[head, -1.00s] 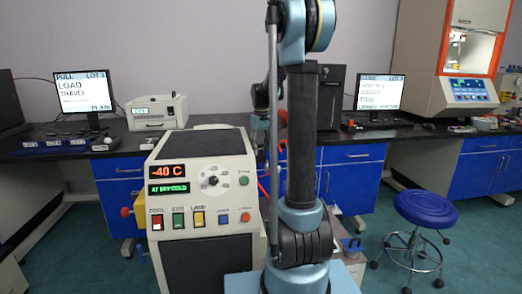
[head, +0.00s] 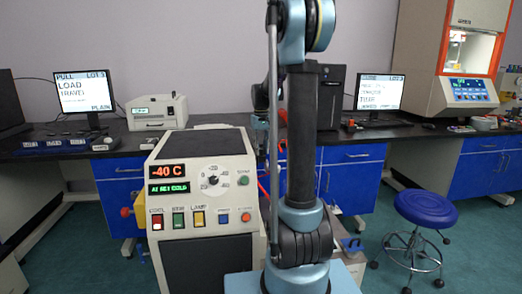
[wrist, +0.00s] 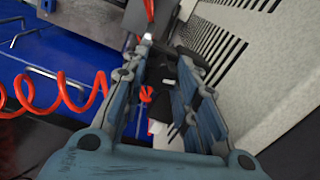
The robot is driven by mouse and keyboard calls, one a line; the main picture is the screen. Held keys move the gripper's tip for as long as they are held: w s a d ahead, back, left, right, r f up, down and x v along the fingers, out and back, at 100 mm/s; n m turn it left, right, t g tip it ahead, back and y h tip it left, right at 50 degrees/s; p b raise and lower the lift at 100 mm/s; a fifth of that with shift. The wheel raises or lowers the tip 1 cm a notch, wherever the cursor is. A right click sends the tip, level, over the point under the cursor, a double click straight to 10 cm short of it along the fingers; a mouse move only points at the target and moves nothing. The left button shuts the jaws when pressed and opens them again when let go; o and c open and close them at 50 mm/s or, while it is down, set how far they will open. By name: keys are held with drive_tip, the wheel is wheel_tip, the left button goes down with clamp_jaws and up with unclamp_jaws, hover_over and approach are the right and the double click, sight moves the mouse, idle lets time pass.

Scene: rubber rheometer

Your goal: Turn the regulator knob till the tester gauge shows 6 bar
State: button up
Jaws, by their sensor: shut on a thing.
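In the wrist view, my gripper (wrist: 166,62) has its two blue-grey fingers around a dark part (wrist: 166,76), which appears to be the regulator knob. The fingers and shadow hide most of it, so I cannot read its turn. A small red part (wrist: 147,95) and a white and red piece show between the fingers. The tester gauge's face and needle cannot be made out in either view.
A red coiled hose (wrist: 62,98) runs left of my fingers in the wrist view. A slotted pale panel (wrist: 255,70) is close on the right. The head view shows the cream tester cabinet (head: 200,220), reading -40 C, and a blue stool (head: 426,209) at right.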

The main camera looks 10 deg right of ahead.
idle(0.3)
drive_tip(key=o, duration=1.1)
drive_tip(key=shift+c, duration=0.2)
drive_tip(key=shift+r, duration=0.1)
wheel_tip(320, 180, up, 12)
drive_tip(key=shift+w+f, duration=0.1)
drive_tip(key=shift+f, duration=0.1)
idle(0.4)
